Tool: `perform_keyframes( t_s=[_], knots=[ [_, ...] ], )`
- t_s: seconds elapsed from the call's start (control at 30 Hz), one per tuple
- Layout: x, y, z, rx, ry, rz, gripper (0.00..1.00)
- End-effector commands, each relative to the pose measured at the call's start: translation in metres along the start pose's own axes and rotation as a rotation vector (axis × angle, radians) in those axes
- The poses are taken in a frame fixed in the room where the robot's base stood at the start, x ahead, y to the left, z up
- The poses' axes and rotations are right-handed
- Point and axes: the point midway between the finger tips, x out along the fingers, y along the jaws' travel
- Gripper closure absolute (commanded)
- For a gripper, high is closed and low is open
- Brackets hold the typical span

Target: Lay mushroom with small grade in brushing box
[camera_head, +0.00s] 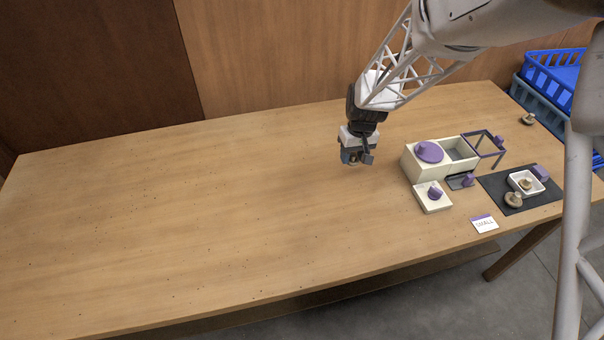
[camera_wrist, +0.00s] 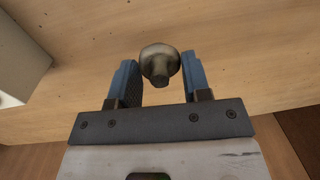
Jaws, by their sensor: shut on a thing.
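My gripper (camera_head: 357,158) is shut on a brownish mushroom and holds it over the table, left of the boxes. In the wrist view the mushroom (camera_wrist: 159,62) sits between the blue fingertips, cap outward and stem toward the palm. A cream box (camera_head: 417,173) stands to the right of my gripper; its left part carries a purple round knob-topped piece and its right part looks open. I cannot tell for sure which container is the brushing box. A white card (camera_head: 485,223) reading "SMALL" lies at the front right.
A small cream block (camera_head: 435,206) with a purple knob stands before the box. A purple frame (camera_head: 497,160) stands behind right. A dark mat (camera_head: 492,190) bears a white dish (camera_head: 538,187) with a mushroom and another mushroom (camera_head: 514,200). Blue crates (camera_head: 548,75) are far right. The table's left is clear.

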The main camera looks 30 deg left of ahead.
Motion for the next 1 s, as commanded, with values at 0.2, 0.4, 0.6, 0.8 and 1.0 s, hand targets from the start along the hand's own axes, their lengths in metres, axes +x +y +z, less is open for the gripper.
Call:
perform_keyframes(
  t_s=[0.2, 0.4, 0.6, 0.8, 1.0],
  knots=[
    [0.009, -0.059, 0.046, -0.097, -0.008, -0.001, 0.67],
    [0.017, -0.101, 0.089, -0.179, -0.014, -0.002, 0.67],
    [0.022, -0.127, 0.121, -0.236, -0.017, -0.002, 0.67],
    [0.025, -0.136, 0.135, -0.258, -0.020, -0.002, 0.67],
    [0.026, -0.137, 0.136, -0.260, -0.019, -0.002, 0.67]
  ],
)
